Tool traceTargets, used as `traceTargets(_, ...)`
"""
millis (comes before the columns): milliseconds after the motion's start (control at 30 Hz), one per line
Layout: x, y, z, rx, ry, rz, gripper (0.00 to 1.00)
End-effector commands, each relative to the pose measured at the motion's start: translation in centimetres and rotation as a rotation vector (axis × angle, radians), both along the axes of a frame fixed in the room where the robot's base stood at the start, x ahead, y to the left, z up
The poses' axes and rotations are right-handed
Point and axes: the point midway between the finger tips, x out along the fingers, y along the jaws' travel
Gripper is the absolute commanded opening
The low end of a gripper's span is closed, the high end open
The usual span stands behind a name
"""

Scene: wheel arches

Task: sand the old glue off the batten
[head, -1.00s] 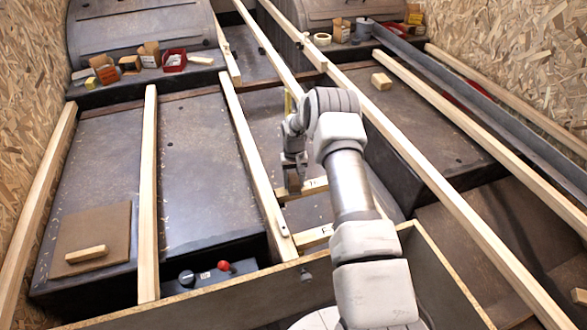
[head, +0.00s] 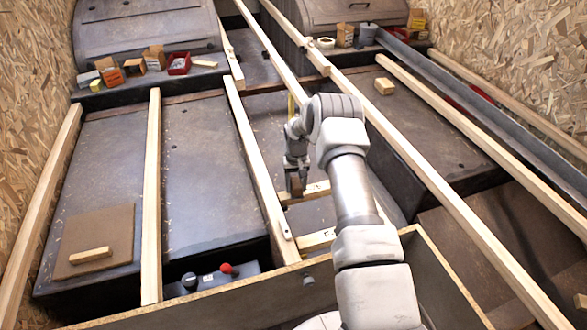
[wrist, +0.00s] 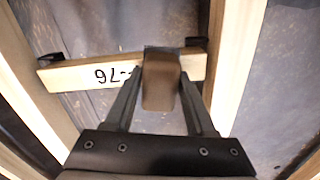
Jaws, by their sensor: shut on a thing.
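My gripper (wrist: 162,100) is shut on a brown block, probably the sanding block (wrist: 161,82), in the wrist view. The block's far end overlaps a short pale batten (wrist: 108,73) marked with upside-down "76" characters. I cannot tell whether the block touches the batten. The batten runs crosswise between two long timbers, with dark brackets at its ends. In the head view my gripper (head: 296,185) and the block hang over the left part of that batten (head: 318,189). No old glue can be made out; the block hides part of the batten.
Long timbers (head: 258,165) run lengthwise on both sides of the batten. A second short crosspiece (head: 318,238) lies nearer. A brown board (head: 105,225) with a small wood block (head: 90,255) lies at left. Small boxes (head: 155,57) and a red tray (head: 178,63) stand at the back left.

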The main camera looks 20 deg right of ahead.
Motion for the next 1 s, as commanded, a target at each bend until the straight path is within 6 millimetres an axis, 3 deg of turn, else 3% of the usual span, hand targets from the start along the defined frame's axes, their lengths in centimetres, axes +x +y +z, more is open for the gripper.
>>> traceTargets(33,0.2,-0.1,2.1,-0.003,-0.006,-0.001,0.03)
traceTargets(600,-0.1,0.4,6.9,-0.002,-0.004,0.002,0.03)
traceTargets(1000,-0.2,0.5,7.6,-0.002,-0.003,0.002,0.03)
